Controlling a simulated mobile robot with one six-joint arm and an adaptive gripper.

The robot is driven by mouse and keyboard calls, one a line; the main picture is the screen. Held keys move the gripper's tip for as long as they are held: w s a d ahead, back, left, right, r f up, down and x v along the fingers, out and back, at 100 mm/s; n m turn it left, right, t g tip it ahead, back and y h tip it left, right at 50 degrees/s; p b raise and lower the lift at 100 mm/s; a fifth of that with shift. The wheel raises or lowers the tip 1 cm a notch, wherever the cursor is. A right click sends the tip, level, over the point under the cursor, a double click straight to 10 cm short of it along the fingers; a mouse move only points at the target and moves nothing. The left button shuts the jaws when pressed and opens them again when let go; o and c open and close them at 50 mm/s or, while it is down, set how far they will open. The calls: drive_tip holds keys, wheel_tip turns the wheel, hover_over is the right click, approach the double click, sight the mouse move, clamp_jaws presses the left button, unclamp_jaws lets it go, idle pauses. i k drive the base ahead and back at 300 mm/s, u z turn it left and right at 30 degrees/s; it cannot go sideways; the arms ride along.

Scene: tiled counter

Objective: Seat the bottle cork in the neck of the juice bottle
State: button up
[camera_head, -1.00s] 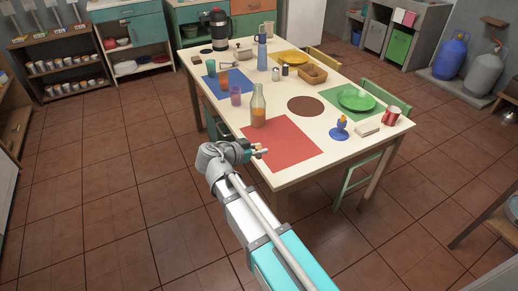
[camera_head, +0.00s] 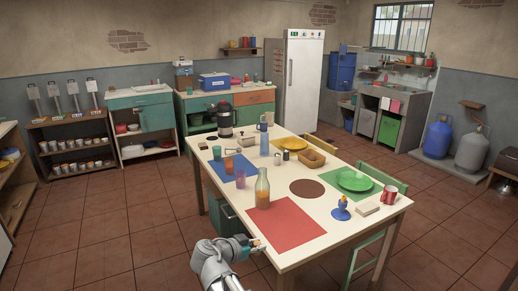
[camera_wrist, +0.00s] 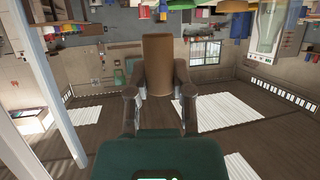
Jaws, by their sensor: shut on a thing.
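The juice bottle (camera_head: 262,189) is clear glass with orange juice in its lower part. It stands upright at the far left corner of the red mat (camera_head: 285,224), and its neck looks open. My gripper (camera_head: 259,247) is at the table's near left edge, in front of the red mat and apart from the bottle. In the wrist view my gripper (camera_wrist: 159,95) is shut on the bottle cork (camera_wrist: 158,62), a brown tapered piece that sticks out beyond the fingers. In the head view the cork is too small to make out clearly.
The table (camera_head: 335,232) also holds a blue mat (camera_head: 233,168), an orange cup (camera_head: 229,165), a purple cup (camera_head: 240,178), a brown round mat (camera_head: 307,188), a green plate (camera_head: 354,181), a blue egg cup (camera_head: 340,211) and a red mug (camera_head: 390,194). The red mat's middle is clear.

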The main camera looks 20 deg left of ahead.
sight(263, 173)
drive_tip(key=k, duration=1.1)
drive_tip(key=u, duration=0.4)
drive_tip(key=i, duration=2)
drive_tip(key=z, duration=0.4)
